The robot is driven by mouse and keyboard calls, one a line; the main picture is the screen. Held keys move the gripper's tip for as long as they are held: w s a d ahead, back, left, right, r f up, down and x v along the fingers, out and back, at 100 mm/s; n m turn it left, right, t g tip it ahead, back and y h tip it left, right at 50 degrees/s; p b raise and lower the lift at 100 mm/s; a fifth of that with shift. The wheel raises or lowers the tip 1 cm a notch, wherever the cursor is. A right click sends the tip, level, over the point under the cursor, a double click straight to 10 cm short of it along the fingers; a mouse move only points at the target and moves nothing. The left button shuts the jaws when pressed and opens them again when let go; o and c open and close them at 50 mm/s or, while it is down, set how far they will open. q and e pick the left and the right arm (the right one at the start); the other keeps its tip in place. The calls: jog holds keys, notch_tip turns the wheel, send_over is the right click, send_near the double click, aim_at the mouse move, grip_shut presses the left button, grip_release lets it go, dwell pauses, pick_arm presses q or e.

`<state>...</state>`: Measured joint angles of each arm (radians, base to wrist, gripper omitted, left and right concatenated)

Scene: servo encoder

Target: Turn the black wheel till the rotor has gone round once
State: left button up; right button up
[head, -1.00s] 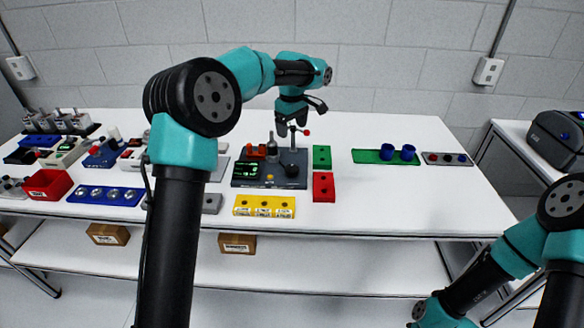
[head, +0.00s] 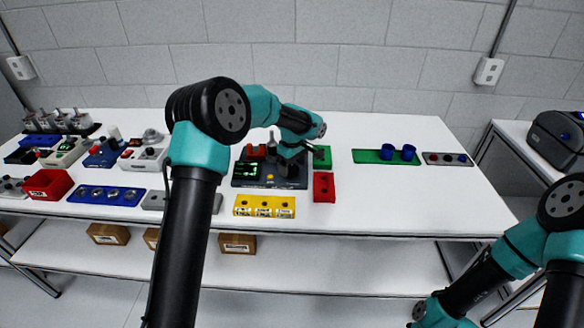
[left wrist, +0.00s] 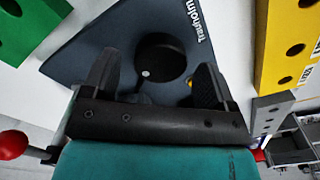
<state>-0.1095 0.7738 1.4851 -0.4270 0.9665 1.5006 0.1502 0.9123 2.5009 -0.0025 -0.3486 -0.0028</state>
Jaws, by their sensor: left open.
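The dark grey-blue unit with a green display (head: 248,172) sits mid-table. In the left wrist view its base (left wrist: 110,45) bears the label "Trauholm" and the round black wheel (left wrist: 162,55), which has a small pale dot on its edge. My left gripper (left wrist: 157,68) is open, with one finger on each side of the wheel; I cannot tell whether they touch it. In the head view my left gripper (head: 290,167) is down over the unit's right part and hides the wheel. A red ball (left wrist: 12,145) on a rod shows at the left; I cannot tell if it belongs to the rotor.
A yellow block (head: 264,206) lies in front of the unit, red (head: 324,187) and green (head: 322,160) blocks to its right. A green tray with blue cups (head: 370,156) stands farther right. Several devices crowd the left. The table's front right is clear.

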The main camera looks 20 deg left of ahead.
pick_arm(q)
jog(key=shift+f, duration=0.55)
jog(key=c, duration=0.9)
jog(key=shift+m, duration=0.5)
